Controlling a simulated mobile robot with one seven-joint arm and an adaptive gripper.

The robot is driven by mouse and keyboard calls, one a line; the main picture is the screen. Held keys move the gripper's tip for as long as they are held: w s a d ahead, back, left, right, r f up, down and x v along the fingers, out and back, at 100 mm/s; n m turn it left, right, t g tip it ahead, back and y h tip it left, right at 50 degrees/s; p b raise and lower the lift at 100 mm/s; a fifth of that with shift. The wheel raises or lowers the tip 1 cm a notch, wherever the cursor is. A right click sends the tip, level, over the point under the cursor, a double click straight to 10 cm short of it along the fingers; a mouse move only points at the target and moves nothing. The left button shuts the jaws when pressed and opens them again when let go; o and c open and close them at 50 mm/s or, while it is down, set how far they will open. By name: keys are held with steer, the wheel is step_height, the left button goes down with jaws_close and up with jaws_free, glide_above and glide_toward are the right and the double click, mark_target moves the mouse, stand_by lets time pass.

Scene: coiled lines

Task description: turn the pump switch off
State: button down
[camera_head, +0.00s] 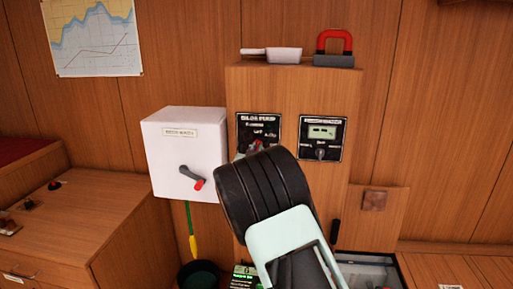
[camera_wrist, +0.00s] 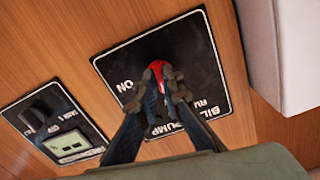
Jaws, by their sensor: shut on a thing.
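The pump switch is a red-marked knob (camera_wrist: 157,67) on a black panel (camera_wrist: 196,50) with white lettering and a white border. My gripper (camera_wrist: 159,90) has its two fingers closed around the knob in the wrist view. The fingers hide much of the knob, so I cannot tell which label it points at. In the head view the bilge pump panel (camera_head: 266,124) is on the front of the wooden cabinet, with "OFF" and other labels above the knob. My dark wrist covers the panel's lower part and hides the fingertips there.
A meter panel with a small display (camera_head: 322,131) is right of the pump panel. A white box (camera_head: 165,152) with a red-tipped lever (camera_head: 192,178) stands out at the left.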

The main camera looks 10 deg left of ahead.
steer(key=shift+n, duration=0.8)
steer(key=c, duration=2.1)
jaws_free()
steer(key=shift+s, duration=0.1)
steer(key=s, duration=1.1)
steer(key=shift+s+a, duration=0.2)
steer(key=shift+s, duration=0.2)
